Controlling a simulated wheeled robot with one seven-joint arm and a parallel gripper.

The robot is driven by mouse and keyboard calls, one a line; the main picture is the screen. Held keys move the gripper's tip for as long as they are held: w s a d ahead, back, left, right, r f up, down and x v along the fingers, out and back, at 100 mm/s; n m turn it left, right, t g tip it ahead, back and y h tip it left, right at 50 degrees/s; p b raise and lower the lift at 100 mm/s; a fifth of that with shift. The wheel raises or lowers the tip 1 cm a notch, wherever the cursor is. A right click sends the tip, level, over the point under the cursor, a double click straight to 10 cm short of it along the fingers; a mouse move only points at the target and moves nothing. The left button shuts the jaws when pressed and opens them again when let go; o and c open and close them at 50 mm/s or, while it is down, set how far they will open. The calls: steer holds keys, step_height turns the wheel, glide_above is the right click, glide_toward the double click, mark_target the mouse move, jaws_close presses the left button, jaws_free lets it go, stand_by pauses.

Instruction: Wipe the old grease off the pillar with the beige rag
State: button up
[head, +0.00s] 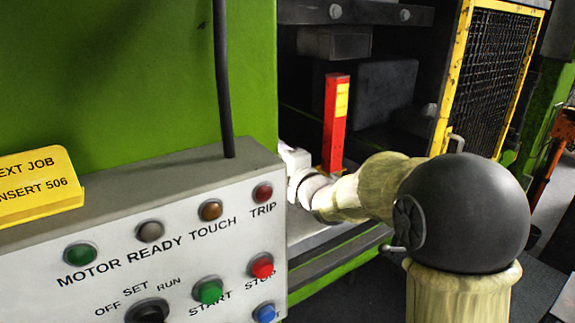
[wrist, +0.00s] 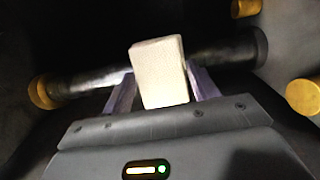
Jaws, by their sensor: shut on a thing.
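The beige rag (wrist: 159,75) is a folded, block-like pad between the two fingers of my gripper (wrist: 161,88), which is shut on it. Behind the rag in the wrist view, the pillar (wrist: 88,84) runs across the picture as a shiny metal bar, looking sideways from this camera. It has dark areas, but I cannot tell grease from shadow. The rag overlaps the pillar's middle and hides part of it; I cannot tell whether they touch. In the head view my arm reaches into the press, and the fingers and rag are hidden behind the control box.
The control box (head: 165,240) with buttons stands in front at left, with a yellow sign (head: 38,187) on it. A red post (head: 335,125) with a yellow label stands near my wrist. A yellow-framed mesh guard (head: 490,75) is at right. Gold collars (wrist: 42,92) flank the pillar.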

steer(key=shift+w+a+f+b, duration=0.25)
steer(key=shift+w+a+b, duration=0.1)
steer(key=shift+a, duration=0.2)
steer(key=shift+w+a+f+b, duration=0.25)
steer(key=shift+w+a+b, duration=0.1)
steer(key=shift+a, duration=0.2)
steer(key=shift+w+a, duration=0.35)
steer(key=shift+a, duration=0.05)
steer(key=shift+w+a+f, duration=0.1)
steer(key=shift+w+a, duration=0.1)
steer(key=shift+a, duration=0.1)
steer(key=shift+w+a, duration=0.2)
steer(key=shift+r+b, duration=0.25)
steer(key=shift+b, duration=0.05)
steer(key=shift+r, duration=0.3)
steer(key=shift+d, duration=0.1)
